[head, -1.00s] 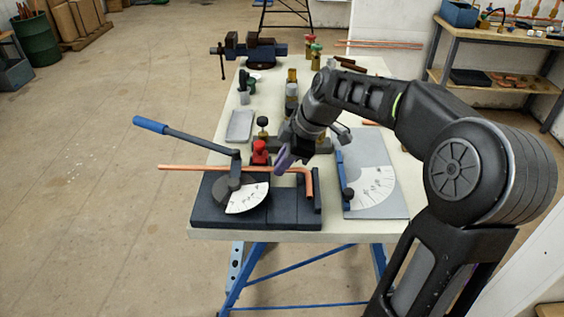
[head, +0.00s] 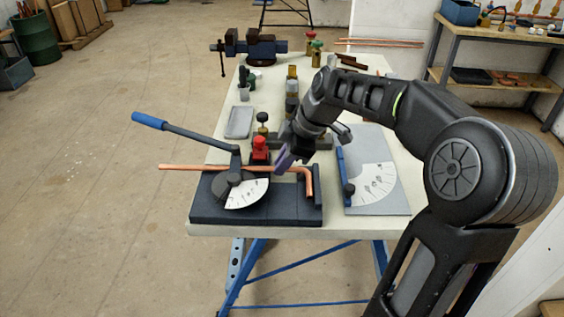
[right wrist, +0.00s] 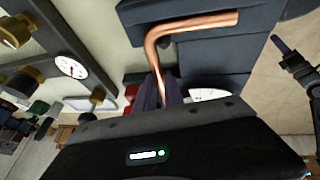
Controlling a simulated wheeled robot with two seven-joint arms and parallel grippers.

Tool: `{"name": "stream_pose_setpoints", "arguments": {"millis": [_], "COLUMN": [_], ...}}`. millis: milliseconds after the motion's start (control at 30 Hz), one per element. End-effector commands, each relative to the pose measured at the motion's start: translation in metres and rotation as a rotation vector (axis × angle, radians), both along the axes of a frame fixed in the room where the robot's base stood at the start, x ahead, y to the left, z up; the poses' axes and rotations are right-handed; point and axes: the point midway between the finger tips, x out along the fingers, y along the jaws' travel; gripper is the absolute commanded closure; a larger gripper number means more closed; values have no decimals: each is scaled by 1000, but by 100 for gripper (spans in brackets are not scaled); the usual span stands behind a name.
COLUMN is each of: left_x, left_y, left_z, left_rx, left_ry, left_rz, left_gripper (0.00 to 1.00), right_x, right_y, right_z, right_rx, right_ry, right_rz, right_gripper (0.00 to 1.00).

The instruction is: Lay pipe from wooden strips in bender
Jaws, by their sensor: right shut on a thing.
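The copper pipe (head: 215,168) lies across the bender (head: 230,205) in the head view, with its bent end (head: 309,183) pointing down at the right. My right gripper (head: 284,163) is shut on the pipe near the bend; the right wrist view also shows the bent pipe (right wrist: 158,50) running into the jaws. The wooden strips (head: 352,64) appear to be the brown pieces at the far end of the table. My left gripper is out of view.
A grey plate with a white angle scale (head: 378,200) lies right of the bender. A grey tray (head: 238,122) and several brass fittings stand behind it. A vise (head: 258,49) sits at the table's far left. Straight copper pipes (head: 390,43) lie at the back.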

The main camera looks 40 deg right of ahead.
Motion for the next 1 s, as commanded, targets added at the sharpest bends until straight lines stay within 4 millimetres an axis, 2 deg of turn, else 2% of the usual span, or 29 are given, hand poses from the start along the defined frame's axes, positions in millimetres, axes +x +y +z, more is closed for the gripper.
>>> {"name": "stream_pose_setpoints", "arguments": {"millis": [400,433,700,1000], "left_x": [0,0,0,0], "left_y": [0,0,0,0], "left_z": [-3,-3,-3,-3], "left_rx": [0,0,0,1], "left_ry": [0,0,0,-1], "left_rz": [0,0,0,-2], "left_gripper": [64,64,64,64], "right_x": [0,0,0,0], "right_y": [1,1,0,0], "right_z": [-3,-3,-3,-2], "right_rx": [1,1,1,1], "right_ry": [0,0,-1,1], "right_rz": [1,1,0,0], "right_gripper": [100,86,64,62]}}
